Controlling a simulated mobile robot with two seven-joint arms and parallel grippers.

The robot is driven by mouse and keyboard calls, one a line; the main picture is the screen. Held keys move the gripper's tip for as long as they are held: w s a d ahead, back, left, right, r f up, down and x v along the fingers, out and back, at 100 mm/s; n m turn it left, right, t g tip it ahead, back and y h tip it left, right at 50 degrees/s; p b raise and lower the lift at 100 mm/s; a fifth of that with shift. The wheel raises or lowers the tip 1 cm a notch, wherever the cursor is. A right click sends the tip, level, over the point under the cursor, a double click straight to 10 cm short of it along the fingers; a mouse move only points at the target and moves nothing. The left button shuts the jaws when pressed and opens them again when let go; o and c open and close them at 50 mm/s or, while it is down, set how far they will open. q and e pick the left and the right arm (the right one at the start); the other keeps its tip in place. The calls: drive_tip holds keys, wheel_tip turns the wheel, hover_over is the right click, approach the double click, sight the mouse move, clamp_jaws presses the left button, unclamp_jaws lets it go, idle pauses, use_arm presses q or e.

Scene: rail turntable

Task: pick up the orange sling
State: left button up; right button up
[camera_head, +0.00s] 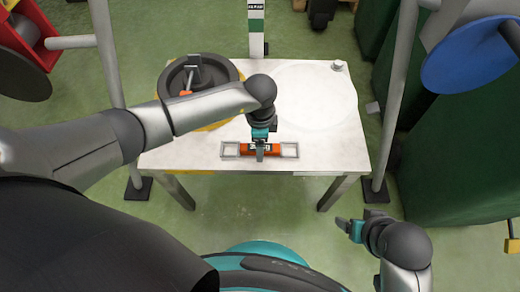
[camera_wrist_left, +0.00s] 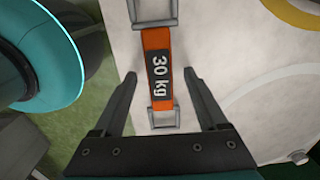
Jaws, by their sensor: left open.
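The orange sling (camera_head: 246,149) lies flat near the front edge of the white table. It has a black label and a pale metal loop at each end. In the left wrist view the sling (camera_wrist_left: 146,40) runs between my fingers, and its label reads "30 kg". My left gripper (camera_head: 260,152) is over the middle of the sling. Its fingers (camera_wrist_left: 157,80) are open, one on each side of the band, with gaps to both. My right gripper (camera_head: 350,228) is low at the right, away from the table; I cannot tell its jaw state.
The white table (camera_head: 330,155) has a dark round turntable part (camera_head: 228,72) at the back left, partly behind my left arm. A small grey knob (camera_head: 338,65) is at the back right corner. Grey posts (camera_head: 398,85) stand on both sides. The table's right half is clear.

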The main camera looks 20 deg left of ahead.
use_arm(q)
drive_tip(key=shift+f, duration=0.15)
clamp_jaws()
idle(0.6)
